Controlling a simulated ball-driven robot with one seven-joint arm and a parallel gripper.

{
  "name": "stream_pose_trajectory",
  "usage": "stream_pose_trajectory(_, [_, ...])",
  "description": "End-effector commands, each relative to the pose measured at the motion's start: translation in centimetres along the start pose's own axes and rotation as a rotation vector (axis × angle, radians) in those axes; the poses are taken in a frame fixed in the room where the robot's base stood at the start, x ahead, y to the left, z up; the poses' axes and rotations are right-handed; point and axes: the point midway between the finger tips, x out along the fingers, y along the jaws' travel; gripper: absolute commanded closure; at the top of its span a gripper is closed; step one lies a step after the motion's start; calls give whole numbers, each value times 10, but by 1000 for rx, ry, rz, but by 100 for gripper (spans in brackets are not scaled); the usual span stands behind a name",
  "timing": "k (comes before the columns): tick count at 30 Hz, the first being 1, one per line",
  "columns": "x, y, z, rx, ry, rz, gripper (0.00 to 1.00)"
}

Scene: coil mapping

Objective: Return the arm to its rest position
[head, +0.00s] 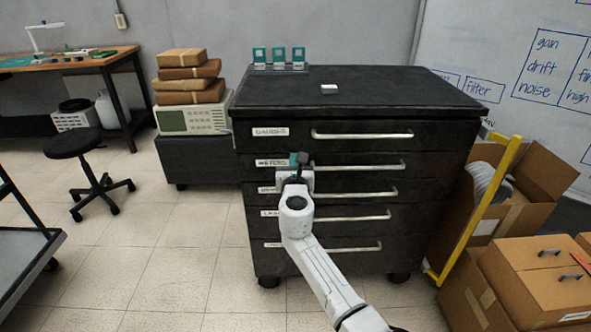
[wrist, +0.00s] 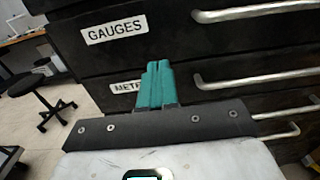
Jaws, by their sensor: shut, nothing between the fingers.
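My gripper (head: 299,160) is in front of the black drawer cabinet (head: 400,222), near the label of the second drawer. In the wrist view its teal fingers (wrist: 155,85) are pressed together with nothing between them. They partly cover the "METERS" label. My white arm (head: 318,268) reaches up and forward from the bottom of the head view. Whether the fingertips touch the drawer front I cannot tell.
Several drawers, all closed, have bar handles (head: 361,135). A small white block (head: 329,89) and teal holders (head: 279,56) are on the cabinet top. Cardboard boxes (head: 535,290) and a yellow frame (head: 484,208) stand right; a black stool (head: 74,144) stands left. Tiled floor is open at left.

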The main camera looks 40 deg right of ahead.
Motion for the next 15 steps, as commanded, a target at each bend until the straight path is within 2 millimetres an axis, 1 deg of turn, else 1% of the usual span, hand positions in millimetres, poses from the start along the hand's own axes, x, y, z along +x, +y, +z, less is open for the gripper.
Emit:
stream_pose_trajectory(1, [-10, 0, 2, 0, 2, 2, 100])
stream_pose_trajectory(6, [-36, -1, 0, 0, 2, 0, 100])
stream_pose_trajectory(10, [-49, -1, -1, 0, 3, -1, 100])
stream_pose_trajectory(15, [-55, -1, -1, 0, 2, -2, 100])
